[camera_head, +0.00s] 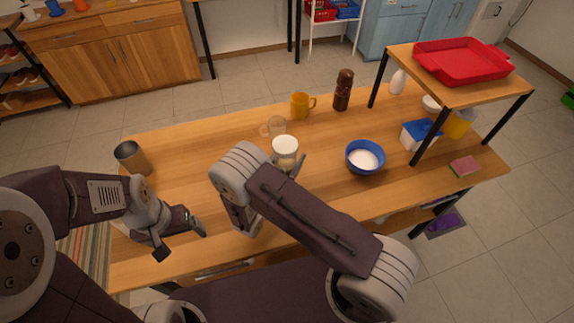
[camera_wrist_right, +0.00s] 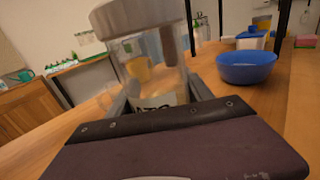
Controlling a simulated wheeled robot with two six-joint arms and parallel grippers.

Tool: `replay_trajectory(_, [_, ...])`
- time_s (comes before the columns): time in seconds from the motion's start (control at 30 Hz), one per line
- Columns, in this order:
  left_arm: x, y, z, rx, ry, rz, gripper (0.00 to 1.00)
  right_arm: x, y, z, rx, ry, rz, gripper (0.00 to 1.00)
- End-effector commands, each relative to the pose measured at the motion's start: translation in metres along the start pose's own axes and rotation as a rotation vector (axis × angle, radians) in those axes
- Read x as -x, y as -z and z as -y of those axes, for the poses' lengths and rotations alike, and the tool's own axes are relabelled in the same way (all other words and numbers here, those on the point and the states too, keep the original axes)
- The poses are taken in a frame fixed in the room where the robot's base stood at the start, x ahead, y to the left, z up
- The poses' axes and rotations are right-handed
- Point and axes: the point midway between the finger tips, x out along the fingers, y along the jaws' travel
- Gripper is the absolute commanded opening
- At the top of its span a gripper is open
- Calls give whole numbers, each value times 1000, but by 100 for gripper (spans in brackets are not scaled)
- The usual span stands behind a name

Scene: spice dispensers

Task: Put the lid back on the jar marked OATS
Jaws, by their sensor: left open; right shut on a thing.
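A clear glass jar (camera_head: 285,160) stands upright near the middle of the wooden table. Its pale round lid (camera_head: 286,143) is on top, and the lid also shows as a grey disc in the right wrist view (camera_wrist_right: 135,15). The jar's label (camera_wrist_right: 160,102) is partly hidden, so I cannot read the whole word. My right gripper (camera_wrist_right: 158,98) is shut on the jar (camera_wrist_right: 150,70), one finger on each side near the label. My left gripper (camera_head: 182,240) is open and empty over the table's front left, apart from the jar.
A clear glass vessel (camera_head: 276,124) is just behind the jar. A yellow mug (camera_head: 301,105) and a brown mill (camera_head: 343,90) stand farther back. A blue bowl with white contents (camera_head: 365,158) is at right. A metal cup (camera_head: 132,158) is at left. A raised shelf (camera_head: 480,95) stands over the right end.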

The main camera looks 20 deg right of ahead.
Motion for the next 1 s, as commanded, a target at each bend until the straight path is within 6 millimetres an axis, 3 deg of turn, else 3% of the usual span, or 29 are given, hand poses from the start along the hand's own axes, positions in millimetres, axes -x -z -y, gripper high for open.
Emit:
replay_trajectory(0.37, [-1,0,0,0,0,0,90,-2,5,-8,0,0,0,0])
replay_trajectory(0.67, [-5,0,0,0,0,0,90,-1,43,-8,2,0,1,0])
replay_trajectory(1.0, [-6,-1,0,0,0,0,90,-1,47,-8,0,0,1,0])
